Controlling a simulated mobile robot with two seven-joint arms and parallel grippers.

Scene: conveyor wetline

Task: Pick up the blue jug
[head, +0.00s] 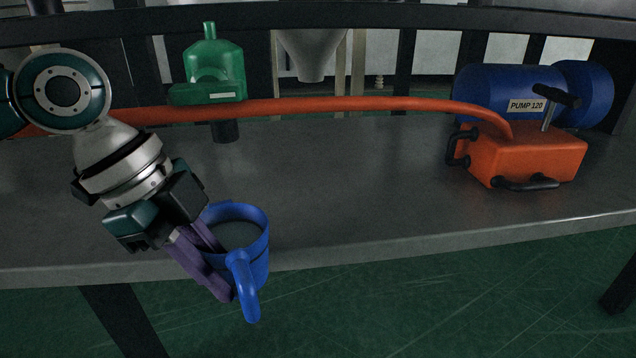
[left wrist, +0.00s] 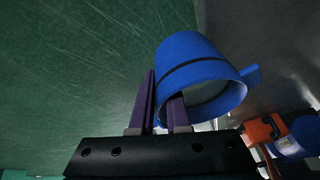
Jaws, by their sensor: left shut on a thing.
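The blue jug (head: 262,262) is at the front edge of the grey table, its open mouth facing up and its handle turned toward me. My left gripper (head: 214,268) is shut on the jug's wall with its purple fingers, one inside the rim and one outside. The left wrist view shows the jug (left wrist: 190,62) with the left gripper (left wrist: 163,102) pinching its wall. I cannot tell whether the jug's base touches the table. My right gripper is not in view.
The grey table (head: 350,180) is clear in the middle. An orange hose (head: 330,105) runs along its back to an orange block (head: 520,155) with black handles. A blue pump (head: 500,88) and a green bottle-shaped thing (head: 212,65) stand behind.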

